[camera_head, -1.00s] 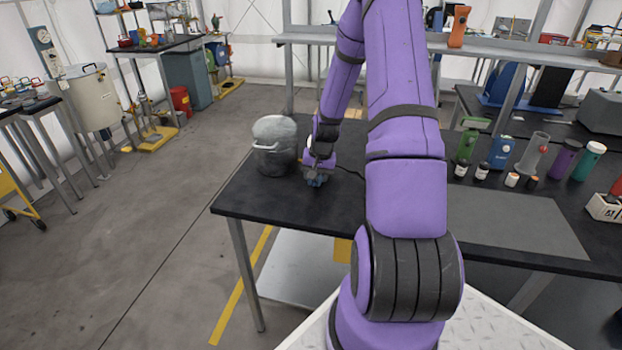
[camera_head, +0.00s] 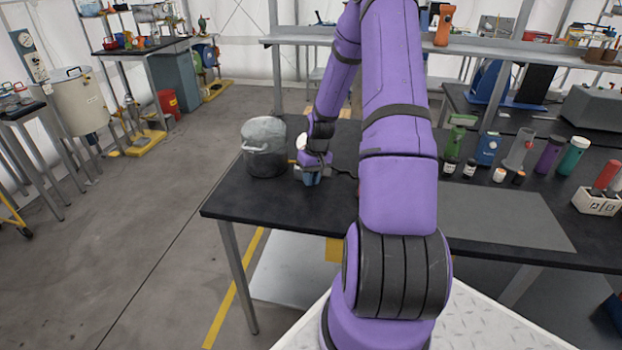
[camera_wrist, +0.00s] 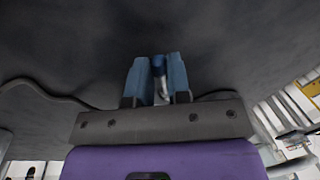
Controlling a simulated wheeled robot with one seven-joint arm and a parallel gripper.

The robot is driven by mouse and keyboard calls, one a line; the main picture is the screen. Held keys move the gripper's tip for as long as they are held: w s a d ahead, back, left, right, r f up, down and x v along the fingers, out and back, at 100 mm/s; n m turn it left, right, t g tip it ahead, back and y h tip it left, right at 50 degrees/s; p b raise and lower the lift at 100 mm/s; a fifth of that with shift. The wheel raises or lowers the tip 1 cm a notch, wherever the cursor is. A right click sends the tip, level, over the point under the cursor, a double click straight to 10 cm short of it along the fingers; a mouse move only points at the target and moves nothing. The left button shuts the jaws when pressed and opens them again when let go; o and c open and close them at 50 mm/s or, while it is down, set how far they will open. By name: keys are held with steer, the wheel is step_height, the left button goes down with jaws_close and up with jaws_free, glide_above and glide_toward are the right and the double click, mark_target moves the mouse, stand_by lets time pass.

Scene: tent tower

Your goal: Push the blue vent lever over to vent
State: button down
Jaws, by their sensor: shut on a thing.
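My gripper (camera_head: 310,179) is low over the left part of the black table, just right of a dark pot with a pale grey cover. In the wrist view, the two blue fingers of my gripper (camera_wrist: 159,80) stand close on either side of a small blue piece, which looks like the blue vent lever (camera_wrist: 158,66). A pale stem shows below its dark blue end, and the fingers are shut on it. In the head view the lever is hidden by the fingers, and its base cannot be made out.
The pot (camera_head: 266,160) stands close left of my gripper. A dark cable (camera_wrist: 50,92) runs over the table (camera_head: 245,205). Bottles, including a blue one (camera_head: 487,148), and a white rack (camera_head: 597,202) stand at the right. The table's front left is clear.

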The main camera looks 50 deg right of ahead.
steer(key=c, duration=1.1)
jaws_free()
steer(key=shift+s+d+r, duration=0.1)
steer(key=shift+d+r, duration=0.15)
steer(key=shift+r, duration=1.55)
steer(key=shift+s+d+r, duration=0.1)
steer(key=shift+d+r, duration=0.2)
steer(key=shift+r, duration=1.5)
steer(key=shift+s+d+r, duration=0.1)
steer(key=shift+d+r, duration=0.15)
steer(key=shift+r, duration=1.55)
